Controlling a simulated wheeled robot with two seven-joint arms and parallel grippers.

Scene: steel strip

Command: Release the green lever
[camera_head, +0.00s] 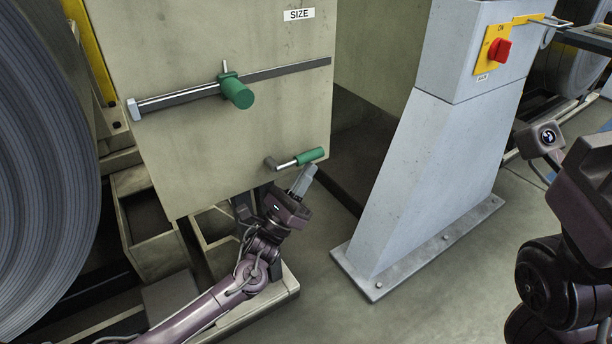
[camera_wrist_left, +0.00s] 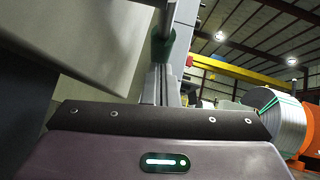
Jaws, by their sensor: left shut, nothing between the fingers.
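The green lever (camera_head: 311,156) has a green grip on a short metal rod, low on the right of the beige panel. It lies nearly level, tilted up slightly toward its right end. My left gripper (camera_head: 307,172) is shut and empty just below the grip, its fingers pointing up toward it. In the left wrist view the shut fingers (camera_wrist_left: 158,85) reach up close to the green grip (camera_wrist_left: 162,47). I cannot tell if they touch it. Part of my right arm shows at the right edge; its fingers do not show.
Above on the beige panel (camera_head: 200,140), a green knob (camera_head: 238,93) sits on a slanted rail under a SIZE label (camera_head: 299,14). A grey pedestal (camera_head: 430,170) with a red switch (camera_head: 499,50) stands to the right. A large steel coil (camera_head: 45,170) fills the left.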

